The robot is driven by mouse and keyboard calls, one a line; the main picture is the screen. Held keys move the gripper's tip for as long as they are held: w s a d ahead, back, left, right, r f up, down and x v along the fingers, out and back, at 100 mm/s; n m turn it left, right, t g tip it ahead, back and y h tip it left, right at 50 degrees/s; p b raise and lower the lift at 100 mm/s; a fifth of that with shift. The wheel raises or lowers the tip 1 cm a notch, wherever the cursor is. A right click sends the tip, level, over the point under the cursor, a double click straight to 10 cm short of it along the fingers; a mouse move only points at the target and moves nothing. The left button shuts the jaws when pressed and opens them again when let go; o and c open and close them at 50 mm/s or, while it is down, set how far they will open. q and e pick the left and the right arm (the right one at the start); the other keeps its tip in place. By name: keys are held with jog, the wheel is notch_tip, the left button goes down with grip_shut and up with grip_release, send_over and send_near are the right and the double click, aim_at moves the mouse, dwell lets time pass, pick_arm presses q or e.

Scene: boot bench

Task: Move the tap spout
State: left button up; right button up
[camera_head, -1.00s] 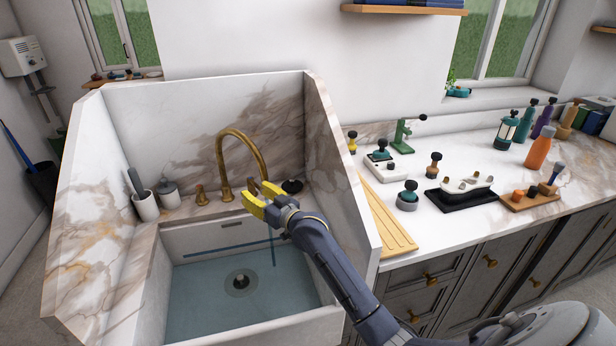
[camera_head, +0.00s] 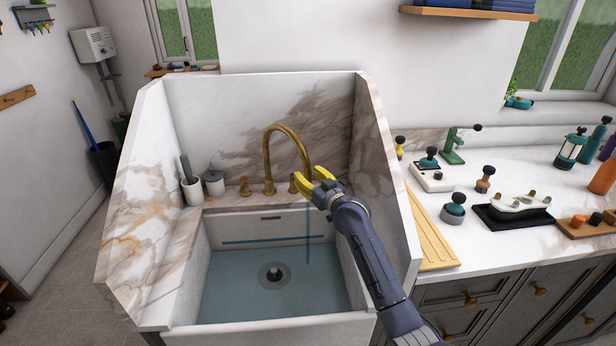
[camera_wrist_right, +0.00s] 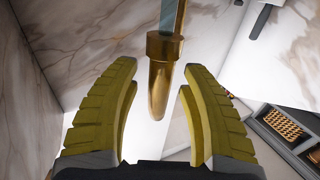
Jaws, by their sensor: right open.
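The tap spout (camera_head: 285,128) is a brass gooseneck rising from the back ledge of the sink and curving over to the right. A thin blue stream of water (camera_head: 308,235) hangs below its outlet. My right gripper (camera_head: 311,178) has yellow fingers and is at the outlet end of the spout. In the right wrist view the brass spout end (camera_wrist_right: 160,80) shows between the open fingers (camera_wrist_right: 158,115), with a visible gap on each side. Part of the outlet is hidden by the fingers in the head view. My left gripper is not in view.
Marble walls stand at the back, left and right of the sink (camera_head: 230,300). A white cup (camera_head: 192,190) and a grey-lidded jar (camera_head: 214,184) stand on the left ledge. A wooden draining board (camera_head: 432,240) and several small items crowd the right counter.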

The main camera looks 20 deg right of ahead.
jog(key=shift+w, duration=0.15)
jog(key=shift+c, duration=0.3)
grip_shut()
